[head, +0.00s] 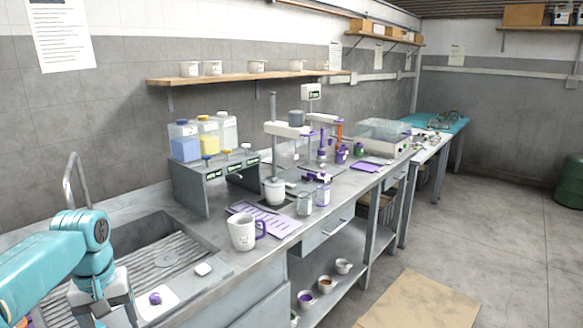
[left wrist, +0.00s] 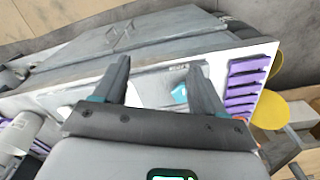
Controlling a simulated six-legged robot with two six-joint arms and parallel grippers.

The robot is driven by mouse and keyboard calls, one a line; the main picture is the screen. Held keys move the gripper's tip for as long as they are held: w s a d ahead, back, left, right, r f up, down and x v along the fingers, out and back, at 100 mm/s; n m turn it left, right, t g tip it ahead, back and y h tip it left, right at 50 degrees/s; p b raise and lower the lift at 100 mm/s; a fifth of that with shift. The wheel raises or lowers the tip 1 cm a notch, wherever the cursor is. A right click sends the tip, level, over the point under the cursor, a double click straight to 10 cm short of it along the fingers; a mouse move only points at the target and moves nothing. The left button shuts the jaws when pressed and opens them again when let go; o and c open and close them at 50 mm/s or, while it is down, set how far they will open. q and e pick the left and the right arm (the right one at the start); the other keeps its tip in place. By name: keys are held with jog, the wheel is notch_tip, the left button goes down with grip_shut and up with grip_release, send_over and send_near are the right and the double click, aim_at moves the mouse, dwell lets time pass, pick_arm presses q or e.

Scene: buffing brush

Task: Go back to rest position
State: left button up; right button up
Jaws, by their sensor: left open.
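My left gripper (head: 104,312) hangs at the lower left of the head view, over the near end of the bench by the sink. Its fingertips run close to the bottom edge there. In the left wrist view the two dark fingers (left wrist: 158,78) stand apart with nothing held between them. A small purple-topped piece (head: 155,298) sits on a white pad just right of the gripper, apart from it. I cannot tell if it is a brush. My right gripper is in neither view.
A sink with a ribbed drainboard (head: 150,262) and tall tap (head: 72,180) lies beside my left arm. A white mug (head: 242,232), a purple sheet (head: 270,222) and a grey rack (head: 205,185) stand further along the bench. Floor to the right is open, with a tan mat (head: 420,302).

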pick_arm(q)
jog(key=s+d+f+m+h, duration=0.2)
jog(key=d+f, duration=0.6)
jog(key=f, duration=0.6)
jog(key=s+d+f+m+h, duration=0.1)
jog(key=s+d+f, duration=0.1)
jog(key=d+f, duration=0.8)
jog(key=s+d+f, duration=0.2)
jog(key=s+f, duration=0.4)
jog(key=s, duration=0.3)
jog(key=s+d+f+h, duration=0.1)
jog(key=s+d+f, duration=0.2)
jog(key=s+f, duration=0.3)
jog(key=s, duration=0.3)
jog(key=shift+s+d+f+m, duration=0.15)
jog(key=shift+d+f+m, duration=0.1)
jog(key=shift+f+m, duration=0.1)
